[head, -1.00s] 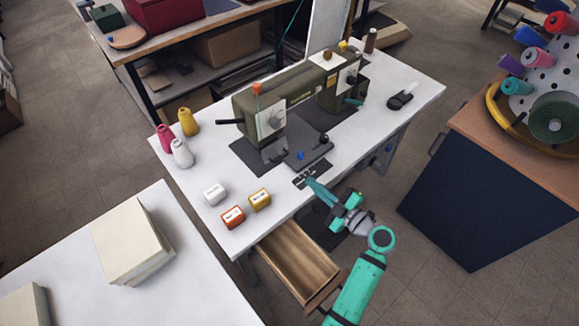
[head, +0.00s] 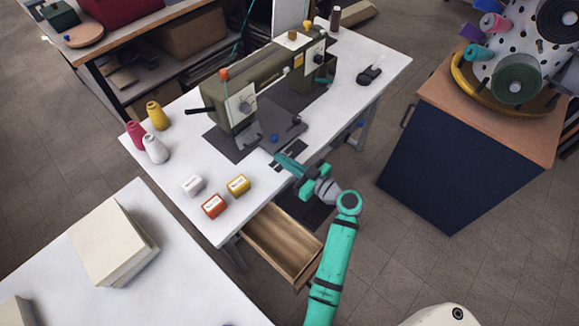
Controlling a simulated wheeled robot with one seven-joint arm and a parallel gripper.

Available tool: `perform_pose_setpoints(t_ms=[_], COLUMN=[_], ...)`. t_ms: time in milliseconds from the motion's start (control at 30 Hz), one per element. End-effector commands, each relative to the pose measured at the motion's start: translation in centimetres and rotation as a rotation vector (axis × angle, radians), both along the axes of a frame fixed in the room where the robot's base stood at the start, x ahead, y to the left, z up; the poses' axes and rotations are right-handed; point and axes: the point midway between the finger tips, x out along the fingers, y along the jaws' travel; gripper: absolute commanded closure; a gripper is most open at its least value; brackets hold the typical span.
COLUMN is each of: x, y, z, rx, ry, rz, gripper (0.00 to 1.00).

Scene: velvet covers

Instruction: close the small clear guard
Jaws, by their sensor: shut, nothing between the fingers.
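An olive-green sewing machine (head: 265,88) stands on the white table. A small clear guard cannot be made out with certainty; a pale, see-through-looking piece (head: 244,134) sits low at the machine's left end, below the white face plate. Whether it is open or shut is too small to tell. The grey machine bed (head: 273,128) lies in front, with a blue knob and a dark knob. My gripper (head: 280,158) is teal, shut and empty. Its tips are over the table's front edge, just short of the bed and apart from the pale piece.
White, red-orange and yellow boxes (head: 238,185) stand front left of my gripper. Cones of thread (head: 155,148) stand at the table's left end. An open wooden drawer (head: 281,243) juts out below. A dark cabinet (head: 452,150) stands right.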

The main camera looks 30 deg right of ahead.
Motion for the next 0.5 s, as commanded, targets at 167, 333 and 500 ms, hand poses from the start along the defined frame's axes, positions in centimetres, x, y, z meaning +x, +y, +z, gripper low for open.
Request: perform_pose_setpoints(t_ms=[167,333,500], x=[3.1,5.5,6.8], y=[1.3,2.0,2.5], z=[-0.3,-0.5,-0.6], rx=[0.000,-0.001,0.000], ry=[0.000,0.000,0.000], rz=[0.003,-0.001,-0.003], gripper=[1.00,1.00,1.00])
